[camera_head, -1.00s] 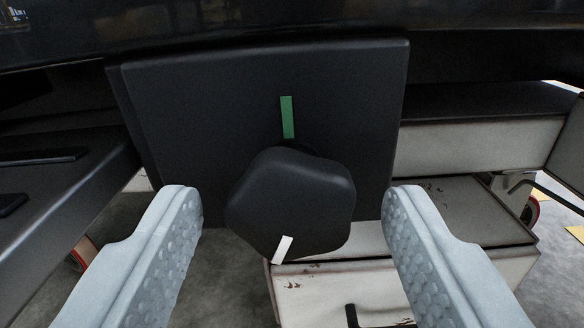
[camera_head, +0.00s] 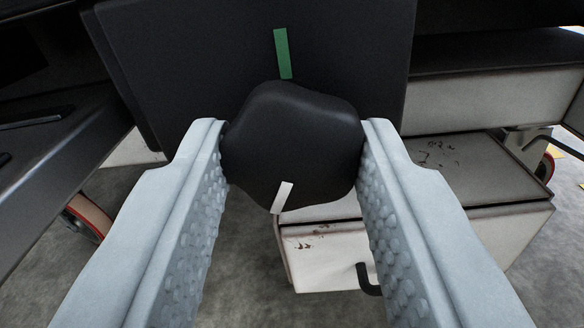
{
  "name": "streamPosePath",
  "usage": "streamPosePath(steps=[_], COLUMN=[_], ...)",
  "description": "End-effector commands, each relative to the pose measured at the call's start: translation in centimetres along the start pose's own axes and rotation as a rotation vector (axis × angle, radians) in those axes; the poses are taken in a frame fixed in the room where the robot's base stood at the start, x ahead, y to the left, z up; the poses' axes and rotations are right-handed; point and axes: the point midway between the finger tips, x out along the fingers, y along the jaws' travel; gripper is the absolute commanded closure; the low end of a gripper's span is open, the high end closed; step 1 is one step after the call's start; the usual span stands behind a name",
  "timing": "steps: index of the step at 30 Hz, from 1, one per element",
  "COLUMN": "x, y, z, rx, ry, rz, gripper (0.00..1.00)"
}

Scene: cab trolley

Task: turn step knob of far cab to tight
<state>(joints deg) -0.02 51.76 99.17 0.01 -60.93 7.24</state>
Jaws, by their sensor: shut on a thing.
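The step knob (camera_head: 290,140) is a black, rounded, lobed knob in the middle of the view. A white mark (camera_head: 282,197) sits on its lower edge, pointing down and slightly left. A green mark (camera_head: 283,53) is on the black plate (camera_head: 190,60) above the knob. The white mark is on the side of the knob away from the green one. My gripper (camera_head: 293,155) is shut on the knob, one pale grey, studded finger on its left side and one on its right. The parts of the knob behind the fingertips are hidden.
A worn white step or drawer unit (camera_head: 470,175) with a dark handle (camera_head: 368,280) stands below and to the right. A dark frame (camera_head: 50,150) runs along the left, with a red-rimmed wheel (camera_head: 88,215) under it. Grey floor shows below.

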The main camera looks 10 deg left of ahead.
Motion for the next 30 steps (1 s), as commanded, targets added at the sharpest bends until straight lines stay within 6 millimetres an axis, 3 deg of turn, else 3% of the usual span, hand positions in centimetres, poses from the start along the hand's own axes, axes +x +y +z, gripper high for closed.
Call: streamPosePath(steps=[30], x=[-0.03], y=[-0.06], z=[-0.01], rx=[0.799], ry=[0.0], rz=[0.001], gripper=[0.87])
